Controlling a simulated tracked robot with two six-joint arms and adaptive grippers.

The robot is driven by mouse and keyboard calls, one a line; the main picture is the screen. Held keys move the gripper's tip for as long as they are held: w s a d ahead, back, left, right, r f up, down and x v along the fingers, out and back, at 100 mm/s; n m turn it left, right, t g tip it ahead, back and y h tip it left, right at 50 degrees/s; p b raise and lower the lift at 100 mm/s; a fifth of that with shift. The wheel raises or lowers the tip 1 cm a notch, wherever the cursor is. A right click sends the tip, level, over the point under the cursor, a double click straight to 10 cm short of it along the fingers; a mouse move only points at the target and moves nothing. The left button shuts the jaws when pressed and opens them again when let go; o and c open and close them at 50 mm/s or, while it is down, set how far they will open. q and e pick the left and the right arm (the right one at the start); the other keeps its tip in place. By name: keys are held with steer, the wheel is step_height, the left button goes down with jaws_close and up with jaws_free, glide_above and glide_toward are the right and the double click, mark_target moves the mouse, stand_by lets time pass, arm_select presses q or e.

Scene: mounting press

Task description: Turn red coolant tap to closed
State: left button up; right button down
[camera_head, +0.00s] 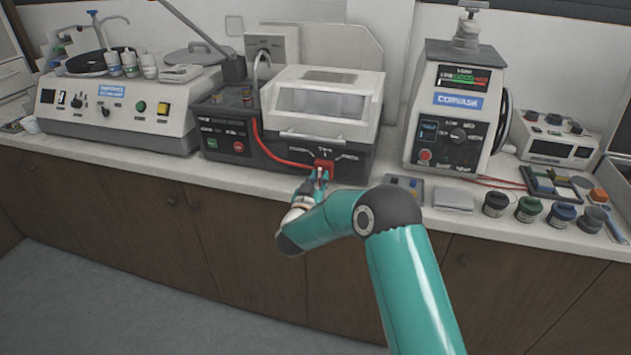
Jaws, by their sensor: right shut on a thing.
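The red coolant tap (324,164) sits low on the front of the dark machine with a clear-windowed white hood, at the end of a red hose (262,146). My right gripper (318,175) reaches up to the tap from the front and is shut on it. The fingers are small in the view and cover part of the tap, so its exact angle is hard to tell. My left gripper is not in view.
The hooded machine (325,98) stands mid-bench. A polishing machine (118,110) is at left, a press marked CORVASK (456,102) at right. Several dark jars (528,208) and a grey box (452,199) stand near the front edge. The floor (110,290) before the cabinets is clear.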

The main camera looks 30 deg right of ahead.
steer(key=n, duration=0.3)
steer(key=shift+w+r+n+p, duration=0.15)
steer(key=shift+r+n+p, duration=0.1)
steer(key=shift+n+p, duration=0.6)
steer(key=shift+n, duration=1.35)
steer(key=shift+f, duration=0.1)
steer(key=c, duration=1.1)
jaws_free()
steer(key=shift+w+f, duration=0.15)
steer(key=shift+a+f, duration=0.1)
